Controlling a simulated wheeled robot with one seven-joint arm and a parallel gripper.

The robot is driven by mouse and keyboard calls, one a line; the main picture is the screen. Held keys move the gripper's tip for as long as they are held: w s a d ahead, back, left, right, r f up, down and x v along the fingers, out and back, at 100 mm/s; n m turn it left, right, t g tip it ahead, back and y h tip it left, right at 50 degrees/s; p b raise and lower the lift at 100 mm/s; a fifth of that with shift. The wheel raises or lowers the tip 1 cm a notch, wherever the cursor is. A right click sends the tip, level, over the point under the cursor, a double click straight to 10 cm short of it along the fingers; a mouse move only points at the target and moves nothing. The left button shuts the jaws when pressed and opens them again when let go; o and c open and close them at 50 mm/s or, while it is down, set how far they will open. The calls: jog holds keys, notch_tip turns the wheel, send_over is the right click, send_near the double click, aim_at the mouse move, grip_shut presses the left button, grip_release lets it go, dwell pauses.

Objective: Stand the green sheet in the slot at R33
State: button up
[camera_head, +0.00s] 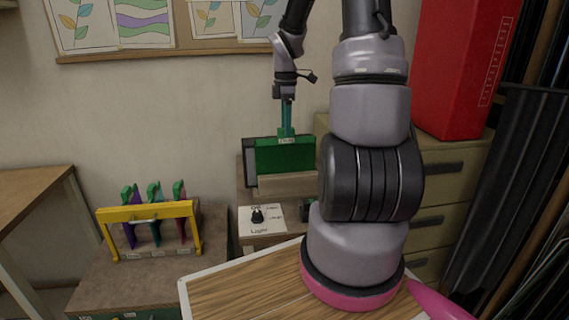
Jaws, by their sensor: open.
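A green sheet (284,157) stands upright in a wooden holder (287,185) on the low cabinet by the wall. A small pale label sits at its top edge, too small to read. My gripper (286,130) points straight down at the sheet's top middle, with a narrow teal part reaching to the edge. The jaws are open; whether they touch the sheet or straddle its edge I cannot tell. The sheet's lower edge is hidden in the holder, and its right end is close to my arm. I cannot make out a mark R33.
A yellow rack (148,212) with several coloured upright pieces stands on the left cabinet. A panel with a black knob (258,216) lies in front of the holder. A red box (465,70) stands on the drawers (455,182) at right. My arm hides much of the centre right.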

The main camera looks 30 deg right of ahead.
jog(key=shift+r, duration=2.05)
